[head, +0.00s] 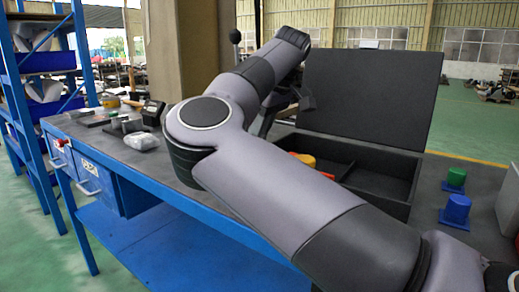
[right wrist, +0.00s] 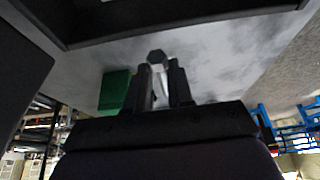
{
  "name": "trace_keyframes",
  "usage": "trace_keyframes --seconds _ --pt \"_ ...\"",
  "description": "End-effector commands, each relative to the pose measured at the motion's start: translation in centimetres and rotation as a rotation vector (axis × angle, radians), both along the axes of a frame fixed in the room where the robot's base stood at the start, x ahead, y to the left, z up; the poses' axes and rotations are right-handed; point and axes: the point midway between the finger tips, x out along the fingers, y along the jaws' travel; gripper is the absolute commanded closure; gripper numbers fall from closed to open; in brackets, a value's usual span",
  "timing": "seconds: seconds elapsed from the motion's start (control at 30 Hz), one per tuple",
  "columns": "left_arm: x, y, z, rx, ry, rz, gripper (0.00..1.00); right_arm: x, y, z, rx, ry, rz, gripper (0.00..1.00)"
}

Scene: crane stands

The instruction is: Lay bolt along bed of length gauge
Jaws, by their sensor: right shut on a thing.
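In the right wrist view my right gripper (right wrist: 160,82) is shut on a bolt (right wrist: 156,57), whose dark hexagonal head and pale shank show between the fingers. In the head view my right arm crosses the picture, and its dark gripper end (head: 305,98) is above the bench by the open case; the bolt cannot be made out there. I cannot pick out the length gauge for certain in either view. My left gripper is not in view.
The blue-framed workbench (head: 175,178) carries a black open-lidded case (head: 385,207) with compartments. A green piece (head: 456,177) and a blue piece (head: 457,208) stand right of it. A small dark device (head: 152,112) and a clear bag (head: 141,141) lie left.

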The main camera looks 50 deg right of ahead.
Motion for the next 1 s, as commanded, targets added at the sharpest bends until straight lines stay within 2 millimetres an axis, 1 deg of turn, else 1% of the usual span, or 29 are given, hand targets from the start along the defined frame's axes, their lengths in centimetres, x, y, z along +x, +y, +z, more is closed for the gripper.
trace_keyframes --seconds 0.03,0.2,0.27,0.43,0.63,0.67,0.7,0.73,1.0 --pt "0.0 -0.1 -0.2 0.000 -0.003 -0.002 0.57 0.0 0.0 -0.9 0.001 0.002 0.000 1.00" --pt "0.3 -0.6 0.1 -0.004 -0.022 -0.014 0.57 0.0 0.1 -3.5 0.001 0.003 0.000 1.00" --pt "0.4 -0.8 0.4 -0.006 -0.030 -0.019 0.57 0.0 0.1 -3.9 0.000 0.001 0.000 1.00" --pt "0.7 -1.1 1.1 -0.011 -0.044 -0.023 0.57 0.0 0.0 -3.7 0.000 0.000 0.001 1.00" --pt "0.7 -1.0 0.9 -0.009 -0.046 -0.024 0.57 0.0 0.0 -4.2 0.000 0.001 0.000 1.00" --pt "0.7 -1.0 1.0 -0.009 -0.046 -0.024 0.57 0.0 0.0 -4.1 0.000 0.001 0.000 0.68" --pt "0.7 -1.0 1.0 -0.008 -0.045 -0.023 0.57 0.0 0.0 -4.1 0.000 0.001 0.000 0.55" --pt "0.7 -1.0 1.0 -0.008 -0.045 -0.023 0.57 0.0 0.0 -4.1 0.000 0.001 0.000 0.53" --pt "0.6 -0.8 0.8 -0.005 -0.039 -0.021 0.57 0.0 0.0 -4.0 0.001 0.001 0.000 0.53"
